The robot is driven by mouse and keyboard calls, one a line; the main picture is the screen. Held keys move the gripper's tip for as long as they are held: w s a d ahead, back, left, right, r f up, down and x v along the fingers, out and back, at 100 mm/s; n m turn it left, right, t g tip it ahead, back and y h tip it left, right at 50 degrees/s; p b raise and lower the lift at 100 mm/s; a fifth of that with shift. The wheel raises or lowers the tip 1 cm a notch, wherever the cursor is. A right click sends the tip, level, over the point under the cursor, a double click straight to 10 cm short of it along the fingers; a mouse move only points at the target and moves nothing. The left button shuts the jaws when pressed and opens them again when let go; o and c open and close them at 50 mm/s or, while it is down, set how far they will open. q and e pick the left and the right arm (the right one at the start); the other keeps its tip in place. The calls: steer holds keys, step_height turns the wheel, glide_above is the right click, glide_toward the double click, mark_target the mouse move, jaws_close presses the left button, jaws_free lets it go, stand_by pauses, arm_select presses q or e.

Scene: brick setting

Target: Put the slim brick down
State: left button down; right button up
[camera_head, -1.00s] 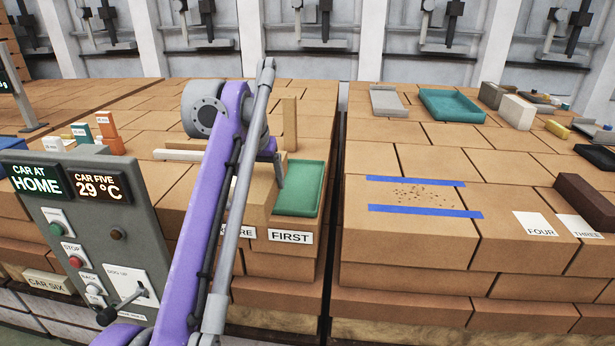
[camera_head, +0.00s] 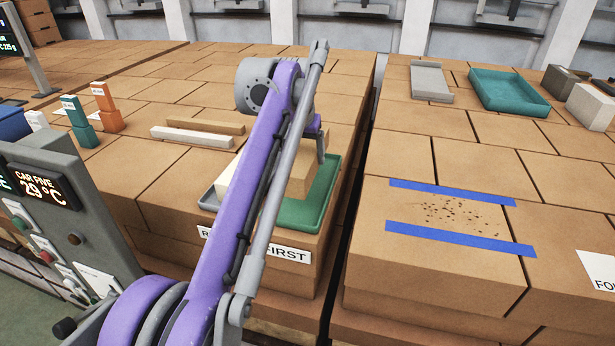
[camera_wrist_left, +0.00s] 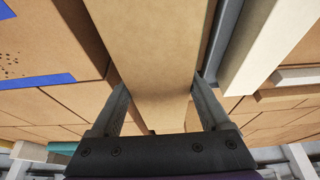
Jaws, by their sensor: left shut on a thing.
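My left gripper (camera_head: 319,150) is shut on a tan brick (camera_head: 301,180), over the left part of the green tray (camera_head: 327,190) behind the FIRST label. I cannot tell whether the brick touches the tray floor. In the left wrist view the same brick (camera_wrist_left: 155,50) fills the space between both fingers of the gripper (camera_wrist_left: 160,88). My purple arm hides part of the brick and the trays. My right gripper is not in view.
Close left of the green tray is a grey tray (camera_head: 208,200) with a whitish brick (camera_head: 228,172). Behind lie a white bar (camera_head: 190,136) and a tan bar (camera_head: 205,125). Orange and green upright blocks (camera_head: 105,108) stand left. The taped patch (camera_head: 455,215) across the gap is free of bricks.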

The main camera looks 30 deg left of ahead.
arm_select(q)
steer(key=shift+s+f, duration=0.1)
steer(key=shift+f, duration=0.4)
steer(key=shift+f+b, duration=0.4)
steer(key=shift+f, duration=1.85)
steer(key=shift+w+f, duration=0.1)
steer(key=shift+w, duration=0.1)
jaws_free()
steer(key=p+v, duration=0.1)
steer(key=v, duration=1.1)
steer(key=shift+p, duration=0.35)
